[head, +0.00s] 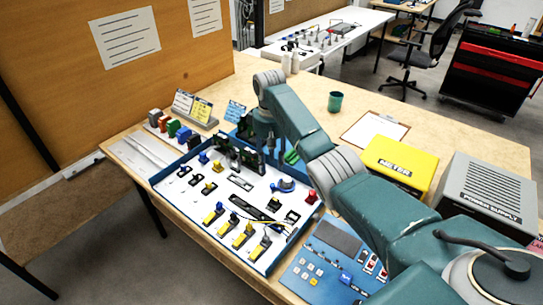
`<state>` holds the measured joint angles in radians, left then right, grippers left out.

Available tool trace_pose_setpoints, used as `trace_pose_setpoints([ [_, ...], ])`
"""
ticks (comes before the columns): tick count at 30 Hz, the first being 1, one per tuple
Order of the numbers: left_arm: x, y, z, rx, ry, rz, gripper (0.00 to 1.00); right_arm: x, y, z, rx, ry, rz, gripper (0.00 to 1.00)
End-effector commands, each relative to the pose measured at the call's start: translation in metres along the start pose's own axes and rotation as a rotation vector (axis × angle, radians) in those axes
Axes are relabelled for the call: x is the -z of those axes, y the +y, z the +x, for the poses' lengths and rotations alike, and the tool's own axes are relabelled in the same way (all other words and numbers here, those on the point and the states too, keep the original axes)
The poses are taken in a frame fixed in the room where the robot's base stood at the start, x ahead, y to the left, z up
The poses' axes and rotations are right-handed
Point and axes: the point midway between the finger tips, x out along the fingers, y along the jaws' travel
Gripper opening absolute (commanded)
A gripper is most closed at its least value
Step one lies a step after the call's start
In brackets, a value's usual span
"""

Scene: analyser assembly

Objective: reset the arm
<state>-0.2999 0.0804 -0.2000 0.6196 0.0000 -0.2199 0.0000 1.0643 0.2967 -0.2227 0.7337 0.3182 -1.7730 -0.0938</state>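My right arm (300,125) comes in from the lower right, reaches over the bench and bends down at its wrist (268,82). My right gripper (269,150) points down over the back right part of the white assembly board, close to dark parts there. Its fingers are small, dark and partly covered by the arm, so I cannot tell whether they are open or shut. I see nothing clearly held. My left arm and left gripper are not in view.
A blue-rimmed tray (157,184) holds a white board with several yellow, blue and black parts. A blue control panel (318,262), yellow meter (400,163), grey power supply (487,190), clipboard (375,131) and green cup (335,101) stand nearby. The bench behind the arm is fairly clear.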

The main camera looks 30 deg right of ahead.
Motion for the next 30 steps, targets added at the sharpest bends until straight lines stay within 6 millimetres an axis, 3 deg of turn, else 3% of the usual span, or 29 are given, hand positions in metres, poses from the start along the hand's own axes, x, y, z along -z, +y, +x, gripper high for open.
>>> trace_pose_setpoints([
  [6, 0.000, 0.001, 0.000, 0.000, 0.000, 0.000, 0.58, 0.000, 0.000, -0.021, 0.000, 0.001, 0.001, 0.36],
  [23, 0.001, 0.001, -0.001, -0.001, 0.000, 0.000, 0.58, 0.000, 0.000, -0.024, 0.000, 0.001, 0.000, 0.36],
  [30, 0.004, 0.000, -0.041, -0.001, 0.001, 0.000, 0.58, 0.001, 0.001, -0.065, 0.000, 0.002, 0.000, 0.36],
])
